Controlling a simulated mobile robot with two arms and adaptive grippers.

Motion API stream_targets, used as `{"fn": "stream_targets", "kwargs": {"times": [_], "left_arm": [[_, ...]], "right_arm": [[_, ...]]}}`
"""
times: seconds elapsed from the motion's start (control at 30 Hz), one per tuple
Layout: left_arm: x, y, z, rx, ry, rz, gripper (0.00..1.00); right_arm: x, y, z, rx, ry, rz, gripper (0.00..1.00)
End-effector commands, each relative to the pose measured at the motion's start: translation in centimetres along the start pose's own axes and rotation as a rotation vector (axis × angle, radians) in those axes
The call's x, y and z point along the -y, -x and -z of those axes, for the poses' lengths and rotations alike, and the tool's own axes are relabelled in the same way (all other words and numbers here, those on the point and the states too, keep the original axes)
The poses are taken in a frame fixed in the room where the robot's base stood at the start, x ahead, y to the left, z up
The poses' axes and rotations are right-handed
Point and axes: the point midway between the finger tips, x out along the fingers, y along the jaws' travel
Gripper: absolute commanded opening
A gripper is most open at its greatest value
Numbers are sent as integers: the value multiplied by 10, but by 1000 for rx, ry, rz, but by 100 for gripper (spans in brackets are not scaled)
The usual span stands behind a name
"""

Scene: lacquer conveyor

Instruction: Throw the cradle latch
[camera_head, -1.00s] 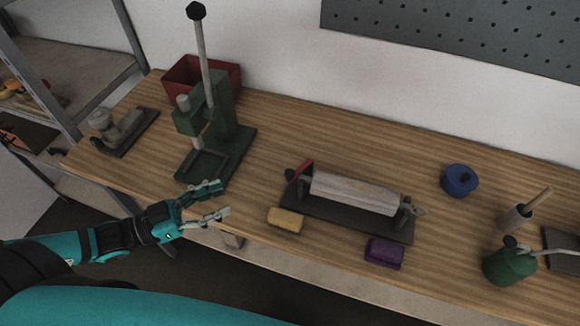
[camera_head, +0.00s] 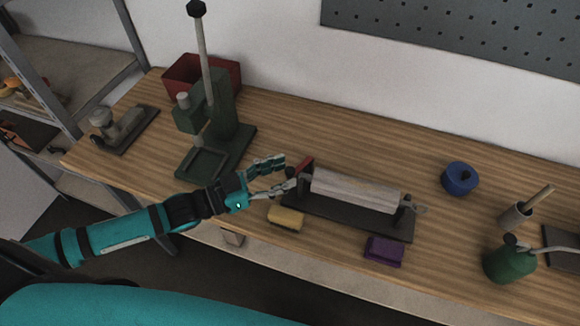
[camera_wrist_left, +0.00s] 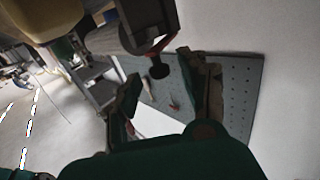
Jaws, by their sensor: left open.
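The cradle (camera_head: 335,216) is a dark base on the bench holding a pale cylinder (camera_head: 355,190) lying on its side. At its left end is the latch, a red lever (camera_head: 305,167) with a dark knob. My left gripper (camera_head: 287,172) is open beside that left end, its fingers around or very near the knob; the head view does not show whether they touch. In the left wrist view, the red lever (camera_wrist_left: 152,50) and its dark knob (camera_wrist_left: 158,71) show between the open fingers (camera_wrist_left: 165,85). My right gripper is not in view.
A yellow block (camera_head: 286,217) and a purple block (camera_head: 384,250) lie in front of the cradle. A green press (camera_head: 215,130) stands to the left, with a red bin (camera_head: 184,78) behind. A blue roll (camera_head: 460,179) and a green can (camera_head: 509,263) are to the right.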

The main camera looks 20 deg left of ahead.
Motion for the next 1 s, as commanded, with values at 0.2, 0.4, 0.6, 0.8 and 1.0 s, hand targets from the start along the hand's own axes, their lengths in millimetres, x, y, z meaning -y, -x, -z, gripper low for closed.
{"fn": "stream_targets", "kwargs": {"times": [0.2, 0.4, 0.6, 0.8, 1.0], "left_arm": [[0, -22, 0, 0, 0, 1, 44], [0, -26, -1, 2, 0, 1, 44], [0, -26, -1, 2, 0, 1, 37], [0, -26, -1, 2, 0, 1, 11], [0, -25, -1, 2, 0, 1, 0]], "right_arm": [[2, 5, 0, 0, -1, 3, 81], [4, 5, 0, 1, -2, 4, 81], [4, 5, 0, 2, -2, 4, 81], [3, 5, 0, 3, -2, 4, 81], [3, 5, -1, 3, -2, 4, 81]]}}
